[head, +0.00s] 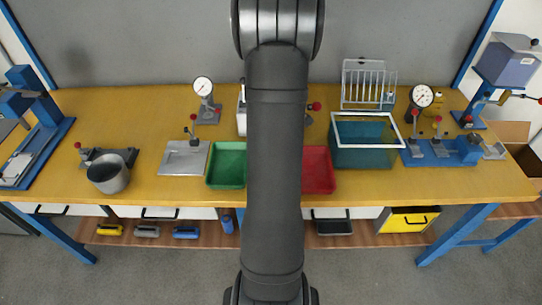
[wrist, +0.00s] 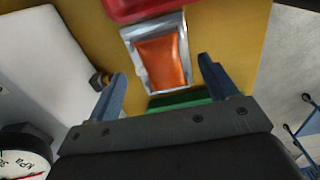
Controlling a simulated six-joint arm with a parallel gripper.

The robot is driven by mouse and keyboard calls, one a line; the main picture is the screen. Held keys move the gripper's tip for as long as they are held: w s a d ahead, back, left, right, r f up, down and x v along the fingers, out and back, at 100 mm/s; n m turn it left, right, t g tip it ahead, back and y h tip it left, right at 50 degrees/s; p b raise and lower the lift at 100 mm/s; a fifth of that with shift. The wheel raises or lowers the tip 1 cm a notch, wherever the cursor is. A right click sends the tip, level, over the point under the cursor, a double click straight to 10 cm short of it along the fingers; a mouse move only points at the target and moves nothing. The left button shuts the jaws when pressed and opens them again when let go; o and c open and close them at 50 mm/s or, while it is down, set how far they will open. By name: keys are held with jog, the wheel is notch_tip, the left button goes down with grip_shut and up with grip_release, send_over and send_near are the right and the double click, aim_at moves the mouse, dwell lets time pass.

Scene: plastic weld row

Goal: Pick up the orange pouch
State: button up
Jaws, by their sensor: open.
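The orange pouch (wrist: 162,62) has silver edges and shows in the wrist view, lying on the yellow tabletop between a red tray (wrist: 140,8) and a green tray (wrist: 182,99). My gripper (wrist: 162,68) is open, with one blue finger toward each side of the pouch in the picture. Nothing is held between the fingers. I cannot tell how far the fingertips are above the pouch. In the head view my arm hides the pouch and the gripper.
In the head view the green tray (head: 227,165) and the red tray (head: 318,170) flank my arm. A white-rimmed teal bin (head: 366,150) stands to the right. A metal plate fixture (head: 184,158) and grey pot (head: 108,174) are left. A pressure gauge (wrist: 22,160) shows in the wrist view.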

notch_tip(320, 180, down, 5)
jog(key=shift+a+r, duration=0.1)
jog(key=shift+a, duration=0.05)
jog(key=c, duration=1.1)
jog(key=shift+w+r, duration=0.1)
jog(key=shift+r, duration=0.5)
notch_tip(320, 180, up, 3)
jog(key=shift+f, duration=0.15)
jog(key=s+d+r, duration=0.2)
jog(key=d, duration=0.1)
jog(key=s+d+r, duration=0.2)
jog(key=d, duration=0.1)
jog(key=s+d+r, duration=0.2)
jog(key=d+r, duration=0.1)
jog(key=shift+s+d, duration=0.2)
jog(key=shift+d, duration=0.2)
